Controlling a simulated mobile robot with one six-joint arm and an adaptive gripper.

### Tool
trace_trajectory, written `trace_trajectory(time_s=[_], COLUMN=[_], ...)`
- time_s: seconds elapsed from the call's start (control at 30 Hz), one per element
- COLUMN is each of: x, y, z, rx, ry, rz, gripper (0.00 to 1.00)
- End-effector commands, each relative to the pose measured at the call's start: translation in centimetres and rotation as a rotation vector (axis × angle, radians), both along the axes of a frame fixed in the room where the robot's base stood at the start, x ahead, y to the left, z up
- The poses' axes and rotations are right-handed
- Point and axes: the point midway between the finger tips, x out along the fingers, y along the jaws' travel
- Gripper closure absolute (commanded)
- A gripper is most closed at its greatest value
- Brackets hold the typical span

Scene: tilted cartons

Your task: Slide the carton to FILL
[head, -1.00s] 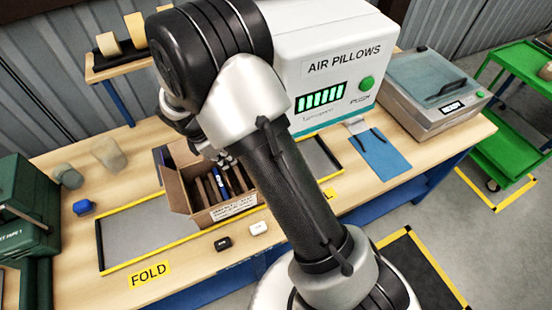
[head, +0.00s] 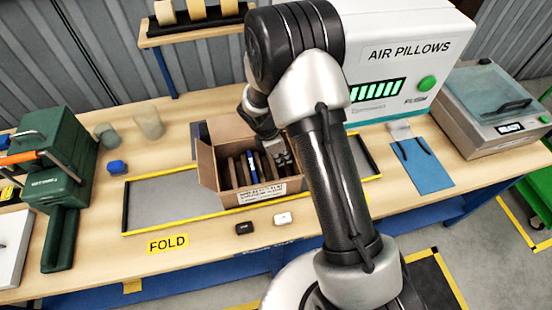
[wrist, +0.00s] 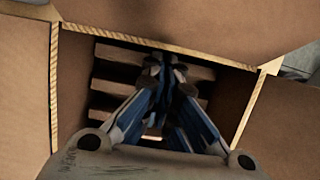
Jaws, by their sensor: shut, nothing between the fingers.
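The open brown carton (head: 235,197) stands on a grey strip (head: 160,195) edged in yellow and black, right of the FOLD label (head: 167,243). Its flaps stand up. Inside are several dark brown upright pieces and a narrow blue item (head: 252,167). My gripper (head: 285,158) reaches down into the right part of the carton opening. In the wrist view its shut fingers (wrist: 160,70) point into the carton between the walls, with brown slats beyond them. Whether the fingers touch a wall cannot be told. No FILL label is visible; my arm covers part of the strip's right side.
A black item (head: 244,228) and a white item (head: 283,218) lie in front of the carton. The AIR PILLOWS machine (head: 410,70) and a blue sheet (head: 422,166) are right.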

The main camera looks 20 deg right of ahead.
Motion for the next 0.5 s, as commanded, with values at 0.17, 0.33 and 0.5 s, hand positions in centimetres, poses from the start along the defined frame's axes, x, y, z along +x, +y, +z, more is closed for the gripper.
trace_trajectory(time_s=[0.17,0.33,0.5], x=[0.0,0.0,-0.1], y=[-0.1,-0.3,-3.3], z=[0.0,0.1,0.2], rx=[0.0,0.0,-0.001], ry=[0.0,0.0,0.0], rz=[0.0,-0.001,-0.006], gripper=[1.0,1.0,1.0])
